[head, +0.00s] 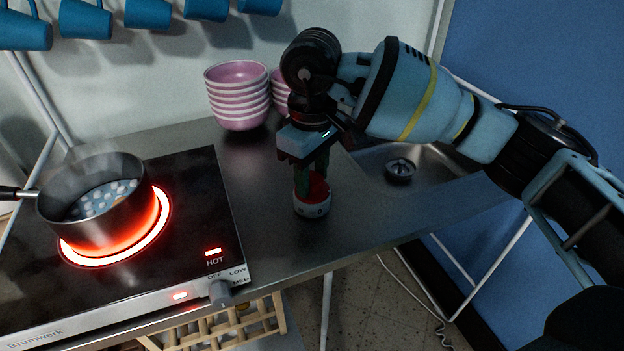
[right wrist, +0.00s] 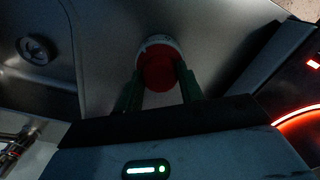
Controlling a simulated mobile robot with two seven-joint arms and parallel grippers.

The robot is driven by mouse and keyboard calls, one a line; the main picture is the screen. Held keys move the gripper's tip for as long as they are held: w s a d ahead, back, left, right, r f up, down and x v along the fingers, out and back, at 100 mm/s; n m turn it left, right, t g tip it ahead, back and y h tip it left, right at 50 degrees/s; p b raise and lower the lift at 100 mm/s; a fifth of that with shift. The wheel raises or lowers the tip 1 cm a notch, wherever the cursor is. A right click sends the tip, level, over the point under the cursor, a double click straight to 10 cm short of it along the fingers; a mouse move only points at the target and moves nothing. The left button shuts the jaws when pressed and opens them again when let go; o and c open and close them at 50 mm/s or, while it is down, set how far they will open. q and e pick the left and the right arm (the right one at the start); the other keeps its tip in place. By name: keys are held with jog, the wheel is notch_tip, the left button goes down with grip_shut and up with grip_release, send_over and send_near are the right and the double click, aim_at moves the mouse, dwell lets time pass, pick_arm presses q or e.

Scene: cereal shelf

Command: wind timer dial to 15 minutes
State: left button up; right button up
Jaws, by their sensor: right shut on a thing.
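The timer (head: 312,207) stands on the metal counter between the hob and the sink. It has a white base with dark marks and a red dial on top. My right gripper (head: 309,185) points down at it from above, its green fingers shut on the red dial. In the right wrist view the red dial (right wrist: 159,72) sits between the two fingertips (right wrist: 158,80), with the white rim showing around its far side. The minute marks are too small to read. My left gripper is not in view.
A black hob (head: 200,200) holds a steaming pot (head: 100,215) on a glowing red ring at the left. Stacked pink bowls (head: 238,100) stand behind the timer. A sink (head: 425,185) lies to the right. Blue mugs (head: 148,14) hang above.

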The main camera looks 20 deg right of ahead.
jog(key=shift+f+n, duration=0.2)
jog(key=shift+n, duration=0.5)
jog(key=shift+n+b, duration=0.55)
jog(key=shift+n, duration=0.25)
jog(key=shift+r, duration=0.1)
jog(key=o, duration=0.7)
jog(key=shift+r, duration=0.15)
